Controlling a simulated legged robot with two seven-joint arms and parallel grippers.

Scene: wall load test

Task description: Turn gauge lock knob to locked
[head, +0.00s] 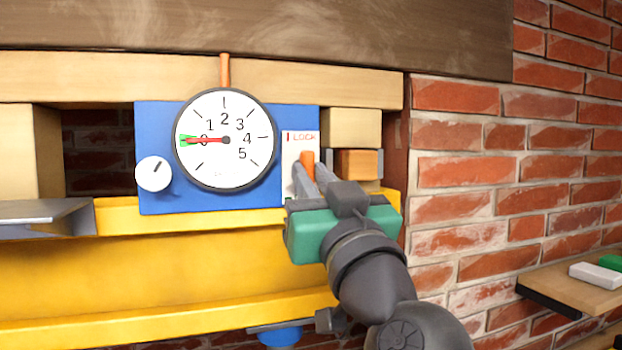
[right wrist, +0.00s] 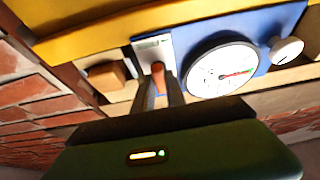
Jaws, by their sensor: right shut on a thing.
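The gauge lock knob (head: 307,160) is a small orange piece on the white plate marked LOCK (head: 292,141), right of the dial. My right gripper (head: 306,174) is shut on it, with one finger on each side. In the right wrist view the orange knob (right wrist: 158,70) shows between the fingertips. The gauge (head: 224,168) is a round white dial on a blue panel (head: 150,120); its red needle points left near 0, by a green mark. The gripper hides the plate's lower part. My left gripper is not in view.
A white round knob (head: 153,174) sits left of the dial. A yellow beam (head: 160,260) runs below the panel. A wooden block (head: 357,163) is close right of the gripper. A brick wall (head: 500,170) and a wooden shelf (head: 580,290) lie to the right.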

